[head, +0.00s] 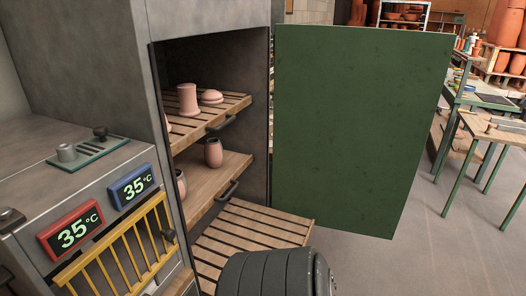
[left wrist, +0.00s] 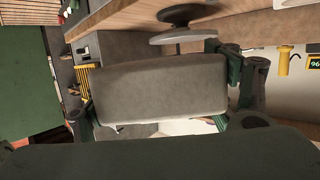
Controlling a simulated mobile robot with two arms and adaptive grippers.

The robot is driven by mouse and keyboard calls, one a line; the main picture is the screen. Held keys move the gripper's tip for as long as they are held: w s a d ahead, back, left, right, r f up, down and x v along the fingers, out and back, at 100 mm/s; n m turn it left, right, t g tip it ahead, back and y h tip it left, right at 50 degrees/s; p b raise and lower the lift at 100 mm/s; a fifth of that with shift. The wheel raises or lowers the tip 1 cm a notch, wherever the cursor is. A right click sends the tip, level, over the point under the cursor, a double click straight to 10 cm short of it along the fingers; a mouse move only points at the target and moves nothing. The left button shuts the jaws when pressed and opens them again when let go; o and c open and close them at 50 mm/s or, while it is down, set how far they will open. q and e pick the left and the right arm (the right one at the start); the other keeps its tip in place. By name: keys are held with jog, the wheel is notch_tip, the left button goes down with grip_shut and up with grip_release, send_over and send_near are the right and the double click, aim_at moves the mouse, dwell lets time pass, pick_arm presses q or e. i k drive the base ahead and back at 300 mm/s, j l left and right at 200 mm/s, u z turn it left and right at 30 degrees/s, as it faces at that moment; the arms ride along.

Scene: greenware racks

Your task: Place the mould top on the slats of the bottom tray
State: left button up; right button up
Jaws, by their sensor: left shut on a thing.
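The mould top, a grey slab (left wrist: 160,88), fills the middle of the left wrist view. My left gripper (left wrist: 158,95) is shut on it, with a green-and-black finger at each end. The bottom tray (head: 262,222) is the lowest wooden slatted shelf in the cabinet in the head view, pulled out past the cabinet front. Its visible slats are bare; its near part is hidden by a dark ribbed cylinder, likely my arm. The mould top and left gripper are not seen in the head view. My right gripper is in neither view.
A top slatted tray (head: 235,103) holds pink pots. A middle shelf (head: 230,170) holds a pink-brown vase (head: 213,152) and another pot. The green door (head: 350,130) stands open right of the cabinet. A panel (head: 70,228) with 35 °C displays and a yellow rack is at left.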

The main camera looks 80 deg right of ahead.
aim_at(285, 236)
jog(key=k+l+z, duration=0.15)
jog(key=l+z, duration=0.25)
jog(key=k+l+z, duration=0.15)
jog(key=l+z, duration=0.75)
jog(key=l, duration=1)
jog(key=l+z, duration=0.15)
jog(key=l, duration=1)
jog(key=l+z, duration=0.1)
jog(key=l, duration=1)
jog(key=i, duration=0.05)
